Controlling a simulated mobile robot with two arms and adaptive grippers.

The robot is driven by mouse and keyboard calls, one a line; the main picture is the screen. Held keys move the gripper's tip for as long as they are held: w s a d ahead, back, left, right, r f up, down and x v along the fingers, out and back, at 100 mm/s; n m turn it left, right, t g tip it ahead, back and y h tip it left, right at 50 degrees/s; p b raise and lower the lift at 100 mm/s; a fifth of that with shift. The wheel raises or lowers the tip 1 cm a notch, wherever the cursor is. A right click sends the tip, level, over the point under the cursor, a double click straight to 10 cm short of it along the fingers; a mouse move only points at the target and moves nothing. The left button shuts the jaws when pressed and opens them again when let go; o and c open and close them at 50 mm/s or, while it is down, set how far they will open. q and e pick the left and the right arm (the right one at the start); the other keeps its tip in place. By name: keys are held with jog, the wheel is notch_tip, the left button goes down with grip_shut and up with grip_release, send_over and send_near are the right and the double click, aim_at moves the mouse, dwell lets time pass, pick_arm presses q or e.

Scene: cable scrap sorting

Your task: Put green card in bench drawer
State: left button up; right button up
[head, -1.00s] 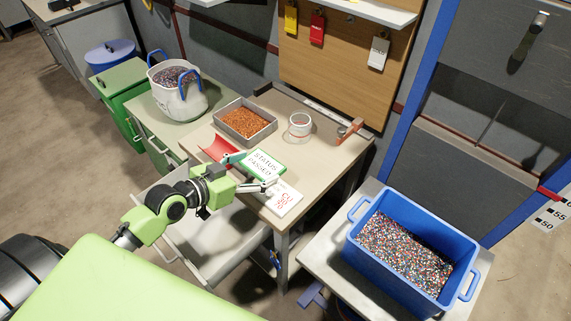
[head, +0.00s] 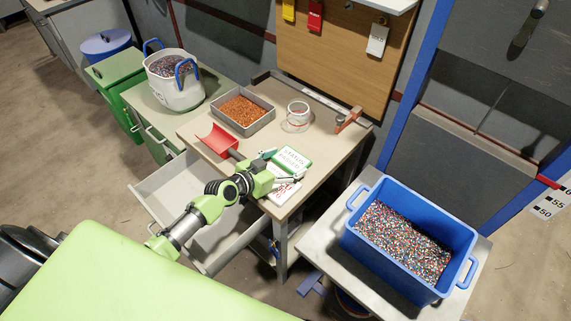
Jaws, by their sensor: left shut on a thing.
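The green card (head: 292,159), with a white face and lettering, is at the front right of the bench top (head: 327,150). My left gripper (head: 283,166) is shut on its near side. I cannot tell whether the card is clear of the bench. A white card with red lettering (head: 284,193) lies just in front, partly hidden by the gripper. The bench drawer (head: 160,187) is pulled open below the bench's front edge, and my left arm crosses over it. The part of the drawer that shows looks empty. My right gripper is not in view.
A red scoop (head: 217,140), a grey tray of copper granules (head: 271,117) and a clear jar (head: 298,116) stand on the bench. An orange-brown tool (head: 349,119) lies at the back right. A blue crate of granules (head: 378,247) stands on a side table to the right.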

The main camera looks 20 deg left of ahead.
pick_arm(q)
jog(key=shift+f, duration=0.2)
jog(key=shift+f, duration=0.15)
jog(key=o, duration=1.2)
